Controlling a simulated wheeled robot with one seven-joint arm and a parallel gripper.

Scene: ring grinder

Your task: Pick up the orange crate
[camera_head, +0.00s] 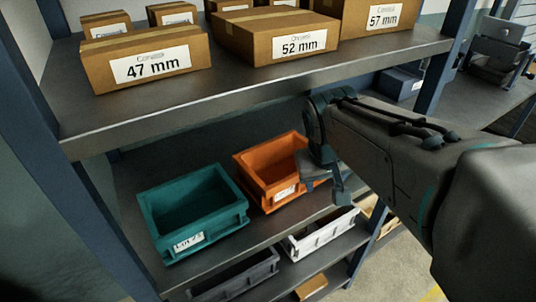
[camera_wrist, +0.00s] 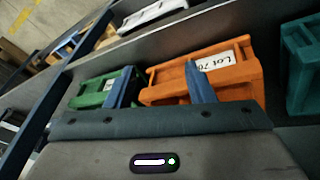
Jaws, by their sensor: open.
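The orange crate (camera_head: 249,166) stands on the middle shelf, right of a teal crate (camera_head: 205,220) in the head view. My arm partly hides its right side. In the wrist view the orange crate (camera_wrist: 232,80) shows a white lot label on its wall. My gripper (camera_head: 328,178) is open at the crate's right front side. In the wrist view (camera_wrist: 160,86) one finger overlaps the orange crate's wall, and the other overlaps a green crate (camera_wrist: 90,94) beside it. I cannot tell whether a finger touches the crate.
The upper shelf (camera_head: 240,98) with cardboard boxes (camera_head: 275,40) overhangs the crates and lies close to my arm. A white crate (camera_head: 318,238) and a dark grey crate (camera_head: 240,275) stand on the shelf below. A blue shelf post (camera_head: 445,60) rises behind my arm.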

